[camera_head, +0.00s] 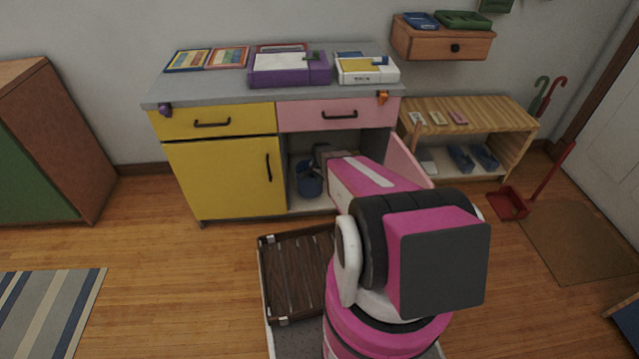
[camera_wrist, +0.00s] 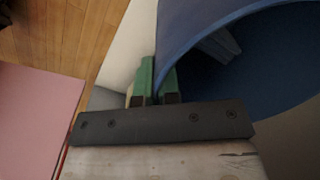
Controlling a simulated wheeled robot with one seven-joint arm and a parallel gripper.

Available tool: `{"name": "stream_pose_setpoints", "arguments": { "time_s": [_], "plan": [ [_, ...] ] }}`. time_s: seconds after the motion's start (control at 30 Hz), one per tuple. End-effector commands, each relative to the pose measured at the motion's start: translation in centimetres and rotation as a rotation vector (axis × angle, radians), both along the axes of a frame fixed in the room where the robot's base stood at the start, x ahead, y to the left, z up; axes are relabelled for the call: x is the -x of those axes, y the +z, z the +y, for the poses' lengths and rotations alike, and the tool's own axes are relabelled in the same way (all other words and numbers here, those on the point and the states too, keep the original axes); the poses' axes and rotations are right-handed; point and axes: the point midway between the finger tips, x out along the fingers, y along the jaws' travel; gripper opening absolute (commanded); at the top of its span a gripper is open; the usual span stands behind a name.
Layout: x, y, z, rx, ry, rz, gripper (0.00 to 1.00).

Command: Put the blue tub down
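The blue tub (camera_head: 309,182) is inside the open lower compartment of the cabinet, below the pink drawer. It looks upright, close to the compartment floor (camera_head: 308,205); I cannot tell whether it touches. My gripper (camera_head: 321,156) reaches into the compartment at the tub's upper rim. In the wrist view the green fingers of my gripper (camera_wrist: 156,84) are close together, with the tub's wall (camera_wrist: 185,28) pinched between them. The tub's open inside fills the right of that view. My arm hides part of the compartment in the head view.
The pink door (camera_head: 407,160) stands open right of my arm; it also shows in the wrist view (camera_wrist: 35,110). The yellow door (camera_head: 225,178) beside the compartment is shut. A wooden shoe bench (camera_head: 475,115) stands at right, with a red dustpan (camera_head: 510,203) before it.

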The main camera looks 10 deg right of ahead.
Motion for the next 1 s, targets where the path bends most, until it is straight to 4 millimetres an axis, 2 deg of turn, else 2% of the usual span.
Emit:
{"name": "stream_pose_setpoints", "arguments": {
  "time_s": [0.1, 0.2, 1.0],
  "plan": [
    [-0.2, -1.9, 0.0, 0.000, 0.000, 0.001, 0.00],
    [-0.5, -2.8, -0.1, 0.000, 0.000, 0.000, 0.00],
    [-0.4, -4.0, 0.0, 0.000, 0.000, 0.000, 0.00]
  ]
}}
